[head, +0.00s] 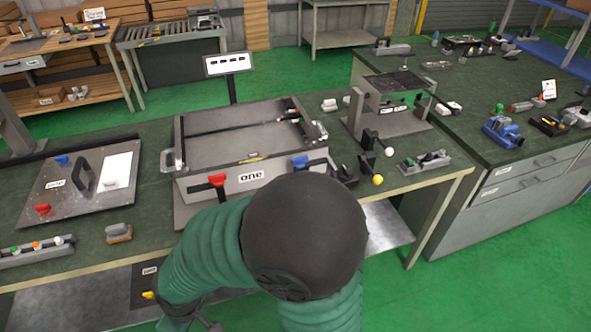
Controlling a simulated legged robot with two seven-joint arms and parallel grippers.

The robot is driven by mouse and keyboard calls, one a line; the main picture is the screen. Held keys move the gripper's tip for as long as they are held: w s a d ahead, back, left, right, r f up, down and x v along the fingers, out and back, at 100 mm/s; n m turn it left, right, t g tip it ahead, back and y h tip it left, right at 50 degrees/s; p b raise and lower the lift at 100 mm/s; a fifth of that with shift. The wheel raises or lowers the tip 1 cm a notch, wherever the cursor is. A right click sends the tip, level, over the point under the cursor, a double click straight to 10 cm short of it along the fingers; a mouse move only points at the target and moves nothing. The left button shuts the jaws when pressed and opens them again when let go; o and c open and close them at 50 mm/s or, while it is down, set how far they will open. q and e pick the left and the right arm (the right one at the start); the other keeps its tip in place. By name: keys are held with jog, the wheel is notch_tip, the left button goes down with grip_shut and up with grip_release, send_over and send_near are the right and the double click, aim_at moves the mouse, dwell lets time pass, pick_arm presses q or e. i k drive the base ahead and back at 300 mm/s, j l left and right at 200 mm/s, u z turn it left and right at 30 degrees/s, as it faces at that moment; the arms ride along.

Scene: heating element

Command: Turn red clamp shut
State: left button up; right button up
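A red clamp handle (217,181) sits on the front face of the grey box labelled "one" (238,148). A blue clamp handle (299,161) sits farther right on the same front face. A second red handle (42,209) lies on the flat plate (102,190) at the left, with a blue handle (62,159) near its back edge. I cannot tell how far the red clamp is turned. One of my arms, with green ribbed sleeves and a dark round joint, fills the lower middle and hides the bench edge there. Neither gripper's fingers can be made out.
A press-like stand (395,105) and levers with white and yellow knobs stand right of the box. A small block (118,232) and a strip of coloured knobs (35,248) lie at the front left. Another bench (470,80) with tools is at the right.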

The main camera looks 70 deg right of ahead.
aim_at(215, 181)
jog(key=z, duration=1.55)
